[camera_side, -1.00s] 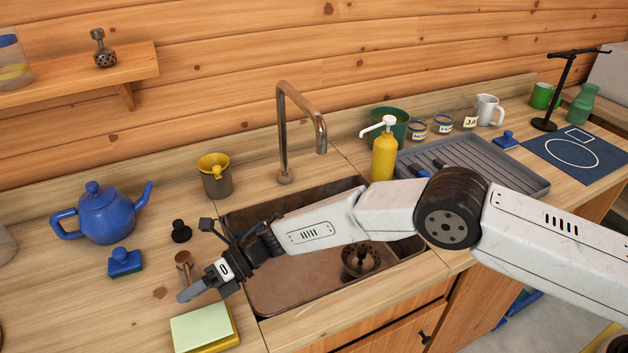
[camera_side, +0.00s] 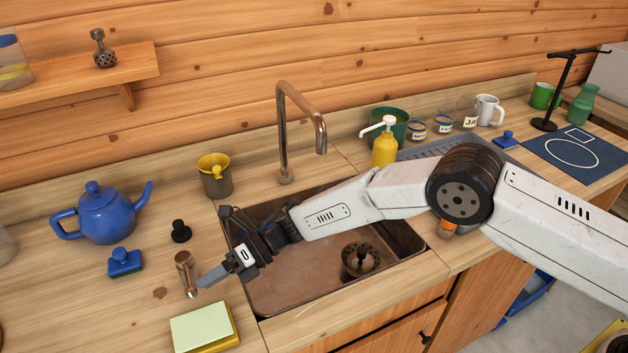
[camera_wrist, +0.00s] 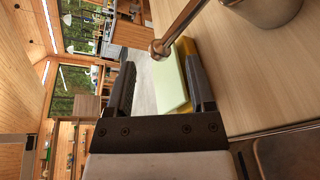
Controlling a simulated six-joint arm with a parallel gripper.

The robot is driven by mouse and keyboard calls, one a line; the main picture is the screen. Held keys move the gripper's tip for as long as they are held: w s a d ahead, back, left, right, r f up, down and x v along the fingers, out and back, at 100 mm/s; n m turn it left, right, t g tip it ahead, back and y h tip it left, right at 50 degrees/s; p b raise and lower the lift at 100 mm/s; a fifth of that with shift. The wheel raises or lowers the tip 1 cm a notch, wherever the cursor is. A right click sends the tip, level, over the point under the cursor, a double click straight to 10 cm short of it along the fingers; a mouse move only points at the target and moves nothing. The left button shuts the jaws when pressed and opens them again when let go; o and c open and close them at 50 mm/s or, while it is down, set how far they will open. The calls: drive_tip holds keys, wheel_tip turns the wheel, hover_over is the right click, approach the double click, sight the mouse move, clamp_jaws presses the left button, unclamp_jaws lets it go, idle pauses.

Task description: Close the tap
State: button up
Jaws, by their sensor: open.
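The tap spout (camera_side: 283,130) is a tall bent metal pipe behind the sink; I see no water coming from it. A short bronze post with a lever (camera_side: 186,265) stands on the counter left of the sink, its ball end towards the front. In the wrist view the lever (camera_wrist: 178,27) runs from the post (camera_wrist: 268,8) at the top right, its ball end near the gap between my fingertips. My gripper (camera_side: 203,281) is open, just right of the lever in the side view. I cannot tell whether it touches.
A yellow and pale green sponge block (camera_side: 203,327) lies in front of the lever. A black knob (camera_side: 181,231), blue-green scrubber (camera_side: 125,262) and blue teapot (camera_side: 104,213) stand left. The sink (camera_side: 290,290) lies under my arm; a yellow-topped cup (camera_side: 216,176) stands behind.

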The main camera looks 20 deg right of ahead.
drive_tip(key=shift+v, duration=1.8)
drive_tip(key=w+d+r+m+t+h, duration=0.3)
drive_tip(key=d+m+t, duration=0.1)
drive_tip(key=d+m, duration=0.45)
drive_tip(key=w+d+r+m+t+h, duration=0.2)
drive_tip(key=d+m+t+h, duration=0.15)
drive_tip(key=d+m, duration=0.5)
drive_tip(key=w+d+r+m+t+h, duration=0.3)
drive_tip(key=d+m+t, duration=0.2)
drive_tip(key=d+m, duration=0.35)
drive_tip(key=s+d+m+g+h, duration=0.3)
drive_tip(key=s+d+m+h, duration=0.2)
drive_tip(key=s+d+m, duration=0.6)
drive_tip(key=s+d+m+g, duration=0.2)
drive_tip(key=s+d+m, duration=0.1)
drive_tip(key=s, duration=0.5)
drive_tip(key=s+d+f+m+g, duration=0.1)
drive_tip(key=s+m, duration=0.3)
drive_tip(key=s, duration=0.4)
drive_tip(key=shift+s+d+f+m+g+h, duration=0.35)
drive_tip(key=shift+d+g+h, duration=0.1)
drive_tip(key=shift+d+g, duration=0.45)
